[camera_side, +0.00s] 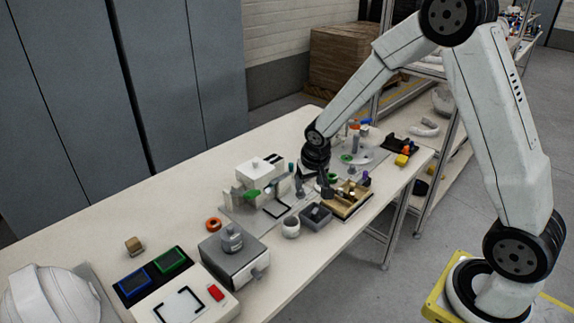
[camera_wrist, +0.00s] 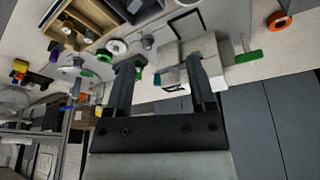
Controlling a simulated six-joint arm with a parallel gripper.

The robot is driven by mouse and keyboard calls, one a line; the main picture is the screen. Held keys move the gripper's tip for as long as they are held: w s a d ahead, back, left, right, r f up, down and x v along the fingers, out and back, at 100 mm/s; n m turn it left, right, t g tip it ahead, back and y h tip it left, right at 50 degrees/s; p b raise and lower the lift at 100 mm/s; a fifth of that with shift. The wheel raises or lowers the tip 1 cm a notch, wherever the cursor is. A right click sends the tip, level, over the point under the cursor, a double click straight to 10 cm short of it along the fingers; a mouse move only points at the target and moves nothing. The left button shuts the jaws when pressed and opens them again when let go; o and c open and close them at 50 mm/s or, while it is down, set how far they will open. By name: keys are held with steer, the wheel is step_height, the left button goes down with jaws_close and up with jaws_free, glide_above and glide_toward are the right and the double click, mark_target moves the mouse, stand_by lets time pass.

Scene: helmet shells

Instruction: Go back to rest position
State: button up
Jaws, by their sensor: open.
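My gripper (camera_wrist: 162,80) is open in the wrist view, its two dark fingers apart with nothing held between them. In the side view my gripper (camera_side: 324,186) hangs over the bench, close to a wooden sorting box (camera_side: 352,212) and small parts. It is small and dark there, so its fingertips are hard to make out. A white block-shaped fixture (camera_wrist: 190,62) shows behind the fingers in the wrist view; it also stands left of my gripper in the side view (camera_side: 260,172). I cannot tell whether the fingers touch anything.
The long bench (camera_side: 150,205) holds a white helmet shell (camera_side: 45,298), a grey box (camera_side: 225,262), an orange ring (camera_side: 213,224) and a grey tray (camera_side: 316,217). Shelving (camera_side: 455,125) stands behind at the right. The bench's left rear is mostly clear.

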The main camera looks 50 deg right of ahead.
steer(key=s+a+r+n, duration=0.2)
steer(key=s+a, duration=0.1)
steer(key=s, duration=0.5)
steer(key=s+a+r+n+y, duration=0.1)
steer(key=s+a+r+n, duration=0.1)
steer(key=s, duration=0.6)
steer(key=shift+s+a+n+y, duration=0.15)
steer(key=shift+a+n+y, duration=0.25)
steer(key=shift+a, duration=0.7)
